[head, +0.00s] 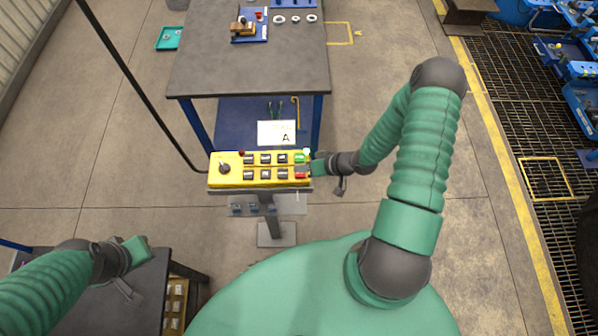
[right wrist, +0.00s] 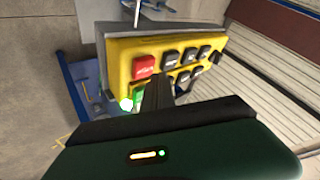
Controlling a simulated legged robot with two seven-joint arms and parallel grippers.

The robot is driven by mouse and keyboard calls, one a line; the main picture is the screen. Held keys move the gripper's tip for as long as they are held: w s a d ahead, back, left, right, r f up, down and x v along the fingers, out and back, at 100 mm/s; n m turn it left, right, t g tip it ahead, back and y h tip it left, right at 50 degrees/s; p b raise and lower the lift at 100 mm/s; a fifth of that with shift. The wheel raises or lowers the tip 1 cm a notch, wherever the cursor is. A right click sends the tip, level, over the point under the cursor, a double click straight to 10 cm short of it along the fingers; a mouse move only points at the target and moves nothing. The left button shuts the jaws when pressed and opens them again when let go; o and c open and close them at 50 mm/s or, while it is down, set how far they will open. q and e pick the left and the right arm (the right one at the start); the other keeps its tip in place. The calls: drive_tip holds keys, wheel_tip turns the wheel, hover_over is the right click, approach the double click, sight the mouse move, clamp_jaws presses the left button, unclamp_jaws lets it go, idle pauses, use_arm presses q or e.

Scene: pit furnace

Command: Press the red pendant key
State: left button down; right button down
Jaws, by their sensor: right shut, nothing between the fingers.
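The yellow pendant box (head: 236,180) stands on a post in the middle of the head view, with rows of black keys. Its red key (head: 301,175) is at the lower right corner, below a green key (head: 299,157). The right wrist view shows the red key (right wrist: 145,66) uncovered. My right gripper (head: 314,168) is shut and empty at the box's right end, close to both keys. In the wrist view its dark fingertips (right wrist: 158,92) overlap the face beside the green key (right wrist: 137,93); contact cannot be told. My left gripper (head: 133,250) is far from the pendant, its jaws unclear.
A lit lamp (head: 306,151) sits at the box's upper right corner. A white card marked A (head: 276,132) stands behind the box. A dark workbench (head: 245,75) is beyond it. A dark table (head: 125,300) lies under my left gripper.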

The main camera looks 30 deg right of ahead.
sight(303, 174)
drive_tip(key=shift+d+f, duration=0.15)
drive_tip(key=shift+f, duration=0.2)
use_arm(q)
drive_tip(key=shift+d+f, duration=0.1)
drive_tip(key=shift+d, duration=0.3)
use_arm(e)
drive_tip(key=shift+d, duration=0.3)
